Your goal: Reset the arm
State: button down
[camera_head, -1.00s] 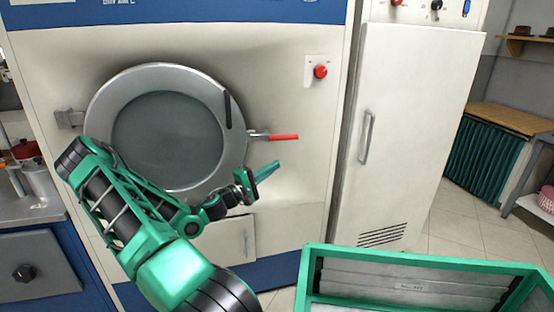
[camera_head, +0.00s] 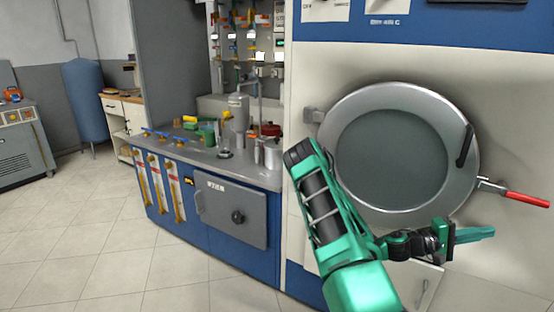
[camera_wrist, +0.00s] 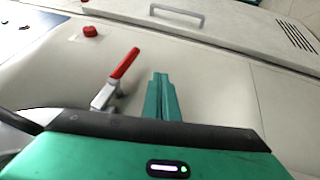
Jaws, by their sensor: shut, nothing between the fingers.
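My green arm reaches up and bends to the right in the head view. My gripper (camera_head: 474,234) is shut and empty, pointing right in front of the white dry-cleaning machine. In the wrist view my gripper (camera_wrist: 161,80) shows its two green fingers pressed together, with nothing between them. The machine's round door (camera_head: 392,158) is closed, behind and left of the fingers. Its red-handled lever (camera_head: 527,199) is just above and right of the fingertips; in the wrist view the red lever (camera_wrist: 124,63) lies left of them. No contact with the lever shows.
A blue-and-grey counter (camera_head: 172,150) with bottles and tubes stands left of the machine. Open tiled floor (camera_head: 100,235) lies at the left, with a blue tank (camera_head: 85,100) behind. In the wrist view a red button (camera_wrist: 90,31) and a grey handle (camera_wrist: 177,13) show.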

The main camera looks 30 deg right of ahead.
jog(key=shift+a, duration=0.1)
jog(key=w+a+f+m+t+y, duration=0.25)
jog(key=a+y, duration=0.35)
jog(key=a, duration=0.4)
jog(key=w+a+f+m+t+y, duration=0.2)
jog(key=w+a+m+t+y, duration=0.15)
jog(key=a+y, duration=0.4)
jog(key=w+a+r+n+t+y, duration=0.1)
jog(key=a+r+n+t, duration=0.1)
jog(key=a, duration=0.6)
jog(key=w+a+r+n+t+y, duration=0.1)
jog(key=w+a+r+n+t, duration=0.1)
jog(key=a+r, duration=0.3)
jog(key=w+a+r+n+t+y, duration=0.1)
jog(key=w+a+r+t, duration=0.1)
jog(key=a, duration=1)
jog(key=shift+w+a+r+n, duration=0.25)
jog(key=shift+r+n, duration=0.15)
jog(key=shift+r, duration=0.4)
